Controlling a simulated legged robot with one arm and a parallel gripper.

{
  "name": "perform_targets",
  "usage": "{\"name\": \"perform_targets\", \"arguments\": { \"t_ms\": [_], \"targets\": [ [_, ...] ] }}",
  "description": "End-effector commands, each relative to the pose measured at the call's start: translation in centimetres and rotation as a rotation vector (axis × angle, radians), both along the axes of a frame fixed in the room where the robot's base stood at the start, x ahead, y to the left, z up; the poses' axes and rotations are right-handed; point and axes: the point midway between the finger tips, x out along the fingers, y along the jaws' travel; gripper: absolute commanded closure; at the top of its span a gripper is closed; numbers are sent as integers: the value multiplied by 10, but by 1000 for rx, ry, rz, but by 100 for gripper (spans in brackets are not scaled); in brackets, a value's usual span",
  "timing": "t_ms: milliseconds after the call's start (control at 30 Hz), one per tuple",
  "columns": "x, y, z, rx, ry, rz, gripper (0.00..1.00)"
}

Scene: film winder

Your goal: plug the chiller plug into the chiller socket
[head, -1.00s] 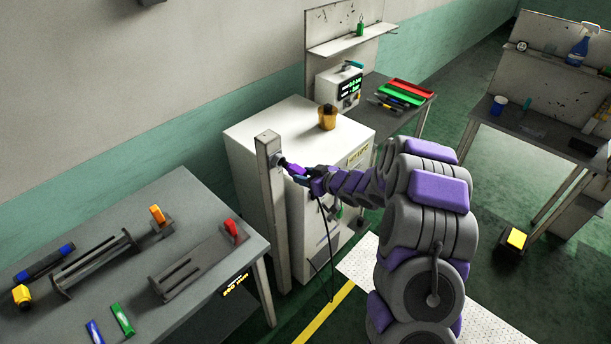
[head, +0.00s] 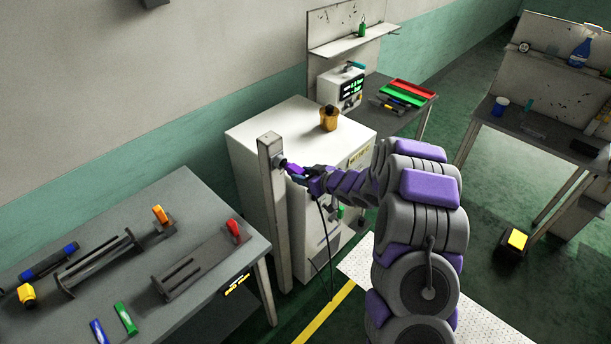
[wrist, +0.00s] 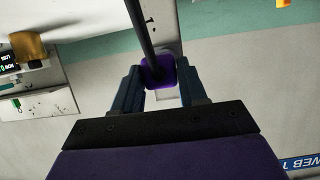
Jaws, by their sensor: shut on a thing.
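My gripper (head: 301,172) is at the grey post in the head view, shut on the purple chiller plug (head: 293,168). In the wrist view the plug (wrist: 158,72) sits between my two fingers, with its dark cable (wrist: 141,28) running up the picture. The cable (head: 323,235) hangs down below my gripper in the head view. The chiller socket (head: 279,160) is on the upper part of the post (head: 271,195). The plug's front end is right at the socket; I cannot tell how deep it sits. The socket face is hidden behind the plug in the wrist view.
A white cabinet (head: 255,130) with an orange-brown pot (head: 328,118) on it stands behind the post. A grey bench (head: 200,220) with fixtures is on the left. A table with trays (head: 408,90) is at the back. A yellow-topped box (head: 516,240) is on the floor.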

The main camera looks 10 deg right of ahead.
Motion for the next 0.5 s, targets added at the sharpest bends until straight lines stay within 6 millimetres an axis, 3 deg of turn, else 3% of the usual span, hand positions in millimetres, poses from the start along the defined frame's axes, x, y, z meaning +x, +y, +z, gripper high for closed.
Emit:
{"name": "perform_targets", "arguments": {
  "t_ms": [500],
  "targets": [
    [11,10,0,2,2,1,90]
  ]
}}
